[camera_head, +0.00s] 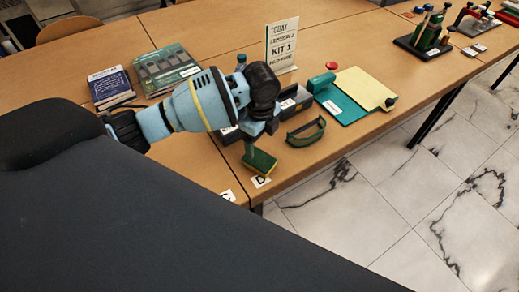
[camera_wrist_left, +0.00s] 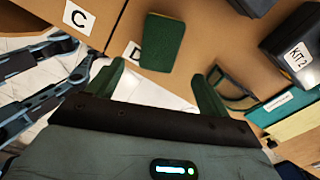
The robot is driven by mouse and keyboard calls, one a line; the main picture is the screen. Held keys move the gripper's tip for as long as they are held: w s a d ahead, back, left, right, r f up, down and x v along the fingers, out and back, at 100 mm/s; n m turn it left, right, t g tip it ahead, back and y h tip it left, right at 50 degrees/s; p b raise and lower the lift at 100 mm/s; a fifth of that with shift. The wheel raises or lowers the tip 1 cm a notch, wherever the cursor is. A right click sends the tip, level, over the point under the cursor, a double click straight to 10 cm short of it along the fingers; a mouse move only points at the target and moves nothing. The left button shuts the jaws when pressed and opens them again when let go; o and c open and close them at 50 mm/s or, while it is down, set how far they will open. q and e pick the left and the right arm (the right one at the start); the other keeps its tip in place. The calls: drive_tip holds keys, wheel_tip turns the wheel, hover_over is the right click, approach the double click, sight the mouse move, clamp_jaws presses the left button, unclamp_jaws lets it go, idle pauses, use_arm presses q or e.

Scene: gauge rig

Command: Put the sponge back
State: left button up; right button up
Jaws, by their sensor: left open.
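The sponge (camera_head: 261,162) is a small green and yellow block near the front edge of the table, just behind the card marked D (camera_head: 261,181). In the left wrist view its dark green face (camera_wrist_left: 162,42) shows, with card D (camera_wrist_left: 132,50) partly covered beside it. My left gripper (camera_head: 249,147) is above and close to the sponge in the head view. In the left wrist view its two green fingers are spread wide, with nothing between them, and the sponge lies beyond the tips. My right gripper does not show.
Card C (camera_head: 228,196) lies to the left at the table edge. A dark green looped handle (camera_head: 305,133) and dark boxes (camera_head: 293,98) are close on the right. A teal and yellow board (camera_head: 352,95) lies farther right.

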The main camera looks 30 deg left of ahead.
use_arm(q)
drive_tip(key=shift+r, duration=1.6)
